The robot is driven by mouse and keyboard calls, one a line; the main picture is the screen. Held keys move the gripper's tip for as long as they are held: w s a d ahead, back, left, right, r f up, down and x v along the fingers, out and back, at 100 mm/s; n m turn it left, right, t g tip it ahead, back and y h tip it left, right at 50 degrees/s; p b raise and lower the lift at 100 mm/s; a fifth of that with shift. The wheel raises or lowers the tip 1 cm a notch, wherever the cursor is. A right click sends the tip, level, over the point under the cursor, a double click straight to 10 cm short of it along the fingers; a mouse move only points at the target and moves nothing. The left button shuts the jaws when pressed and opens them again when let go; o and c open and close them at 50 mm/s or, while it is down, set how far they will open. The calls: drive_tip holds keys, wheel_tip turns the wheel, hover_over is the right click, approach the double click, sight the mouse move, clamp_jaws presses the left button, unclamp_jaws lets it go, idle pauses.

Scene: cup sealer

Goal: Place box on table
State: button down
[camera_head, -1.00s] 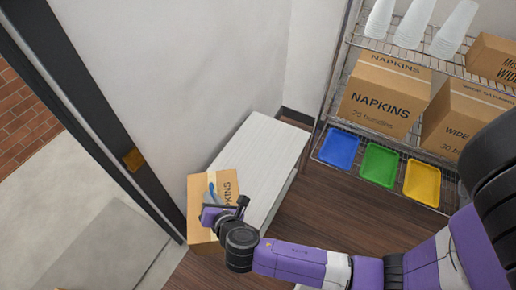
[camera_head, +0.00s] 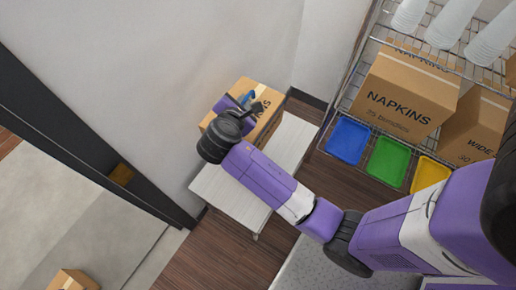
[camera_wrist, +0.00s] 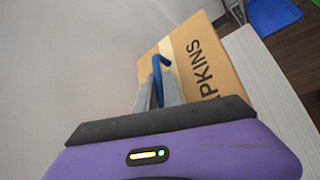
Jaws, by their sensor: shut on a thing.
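The cardboard napkins box (camera_head: 268,97) is over the far part of the white table (camera_head: 225,190), close to the wall. The table top (camera_wrist: 272,90) shows to the right of the box. I cannot tell whether the box's underside touches the table; my gripper and arm hide part of it.
A wire shelf at the right holds a larger napkins box (camera_head: 405,92), stacked cups (camera_head: 445,25) and blue (camera_head: 347,140), green (camera_head: 387,161) and yellow (camera_head: 430,174) trays. Another cardboard box (camera_head: 72,281) is at the lower left. The table's near end is bare.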

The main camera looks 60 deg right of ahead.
drive_tip(key=shift+d+f, duration=0.2)
drive_tip(key=shift+f, duration=0.1)
wheel_tip(320, 180, down, 19)
drive_tip(key=b, duration=0.3)
drive_tip(key=shift+f, duration=0.2)
drive_tip(key=c, duration=1.5)
unclamp_jaws()
drive_tip(key=shift+s, duration=0.1)
drive_tip(key=p+v, duration=0.1)
drive_tip(key=v, duration=1.1)
drive_tip(key=shift+r, duration=0.1)
